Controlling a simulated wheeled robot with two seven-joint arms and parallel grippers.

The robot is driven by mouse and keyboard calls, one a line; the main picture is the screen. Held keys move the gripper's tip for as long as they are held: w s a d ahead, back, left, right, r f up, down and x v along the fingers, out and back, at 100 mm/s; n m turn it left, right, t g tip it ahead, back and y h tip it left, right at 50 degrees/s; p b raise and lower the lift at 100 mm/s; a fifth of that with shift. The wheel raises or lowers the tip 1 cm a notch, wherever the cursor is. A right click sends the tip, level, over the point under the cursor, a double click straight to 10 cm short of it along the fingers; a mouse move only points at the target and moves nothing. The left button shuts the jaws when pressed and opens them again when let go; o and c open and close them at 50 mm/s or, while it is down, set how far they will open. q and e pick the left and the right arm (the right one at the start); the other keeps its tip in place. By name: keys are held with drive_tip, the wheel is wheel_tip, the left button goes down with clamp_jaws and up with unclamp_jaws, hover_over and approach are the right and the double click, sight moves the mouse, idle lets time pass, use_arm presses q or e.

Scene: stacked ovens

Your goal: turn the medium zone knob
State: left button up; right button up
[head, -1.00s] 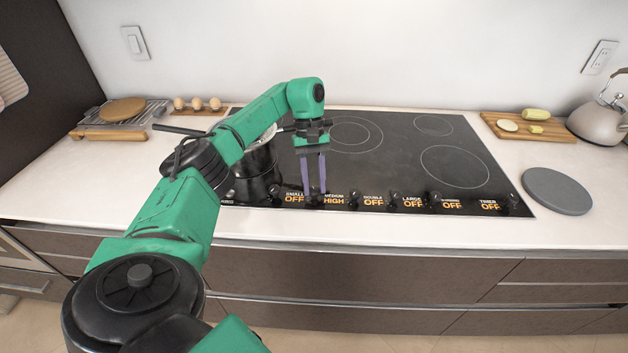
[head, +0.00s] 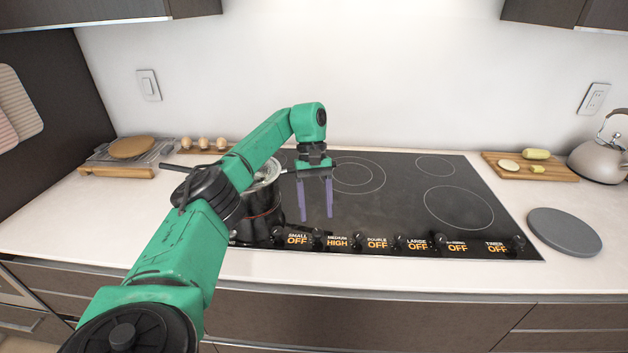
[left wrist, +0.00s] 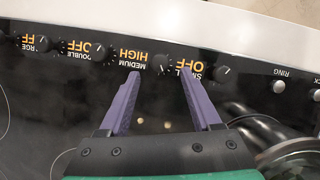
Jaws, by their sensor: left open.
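The medium zone knob (head: 318,236) is a small black knob in the row along the cooktop's front edge. The label right of it reads MEDIUM HIGH in orange and white. My left gripper (head: 316,217) is open and empty, with two purple fingers pointing down just behind and above this knob. In the left wrist view the medium knob (left wrist: 160,65) lies between the lines of the two fingertips (left wrist: 161,76), apart from both. The small zone knob (left wrist: 222,73) is to its right there, with its label reading OFF. My right gripper is not in view.
A pot (head: 262,212) stands on the cooktop (head: 400,190) close to the left of my gripper. The other zone labels read OFF. A grey round plate (head: 565,232), a cutting board (head: 505,172) and a kettle (head: 598,158) are at the right.

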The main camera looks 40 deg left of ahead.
use_arm(q)
drive_tip(key=p+v, duration=0.6)
drive_tip(key=v, duration=0.4)
drive_tip(key=shift+r+p, duration=0.3)
drive_tip(key=shift+p, duration=0.1)
drive_tip(key=shift+f, duration=0.1)
